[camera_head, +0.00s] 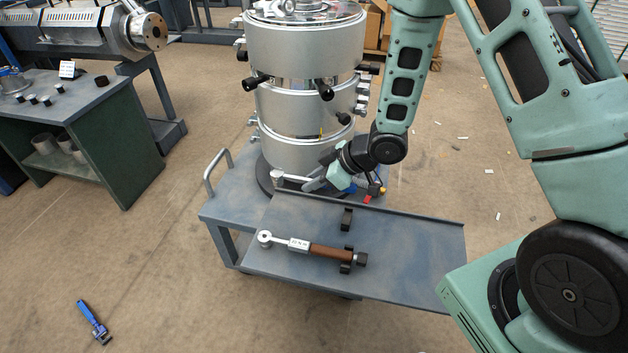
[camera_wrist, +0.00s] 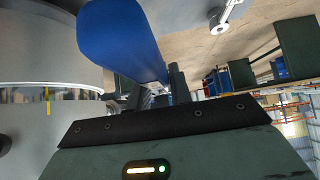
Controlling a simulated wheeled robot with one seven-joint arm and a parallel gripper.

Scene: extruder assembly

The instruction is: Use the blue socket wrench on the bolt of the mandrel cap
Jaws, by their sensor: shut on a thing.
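My gripper (camera_head: 325,180) is low in front of the silver stacked cylinder, over the back of the cart. It is shut on the blue socket wrench, whose silver socket end (camera_head: 277,175) points left in the head view. The silver cylinder (camera_head: 305,50) stands upright with a round lid (camera_head: 305,8) at the frame's top. I cannot pick out the mandrel cap's bolt for sure.
Red, yellow and blue items (camera_head: 372,192) lie by my gripper. A blue wrench (camera_head: 93,320) is on the floor.

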